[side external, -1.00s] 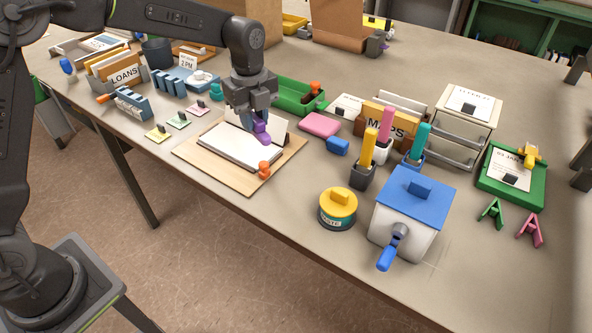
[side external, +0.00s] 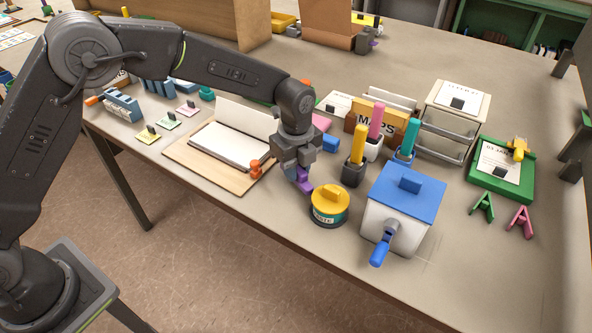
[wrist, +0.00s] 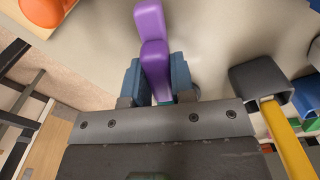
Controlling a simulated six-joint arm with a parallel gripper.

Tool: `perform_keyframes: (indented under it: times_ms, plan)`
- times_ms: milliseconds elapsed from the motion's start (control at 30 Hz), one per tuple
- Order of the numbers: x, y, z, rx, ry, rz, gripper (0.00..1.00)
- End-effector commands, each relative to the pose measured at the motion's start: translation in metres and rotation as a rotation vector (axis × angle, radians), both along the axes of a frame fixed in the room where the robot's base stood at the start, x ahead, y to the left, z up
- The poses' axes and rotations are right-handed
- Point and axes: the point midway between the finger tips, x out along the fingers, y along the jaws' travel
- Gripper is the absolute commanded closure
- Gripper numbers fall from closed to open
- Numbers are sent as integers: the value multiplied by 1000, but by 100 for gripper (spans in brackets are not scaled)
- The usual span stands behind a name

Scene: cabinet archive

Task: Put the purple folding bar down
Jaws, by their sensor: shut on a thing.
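My gripper (side external: 301,180) is shut on the purple folding bar (side external: 304,187). In the side external view it points down at the front of the table, between the wooden board and the round tin with the yellow lid. In the wrist view the purple bar (wrist: 152,45) sticks out between the two blue-grey fingers (wrist: 156,80), over bare grey tabletop. I cannot tell whether the bar touches the table.
The yellow-lidded tin (side external: 330,204) stands just right of my gripper. A wooden board (side external: 190,165) with paper and an orange knob (side external: 255,169) lies to the left. A dark cup with a yellow stick (side external: 354,171) and a white box with a blue lid (side external: 402,215) stand to the right.

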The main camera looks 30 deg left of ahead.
Motion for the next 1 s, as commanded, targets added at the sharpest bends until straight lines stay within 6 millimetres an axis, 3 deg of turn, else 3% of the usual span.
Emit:
perform_keyframes:
  times_ms: [100,433,467,700,1000]
  plan:
    - [0,0,-12,0,0,0,96]
    - [0,0,-14,0,0,0,96]
    - [0,0,-15,0,0,0,76]
    - [0,0,-14,0,0,0,53]
    - [0,0,-12,0,-1,0,51]
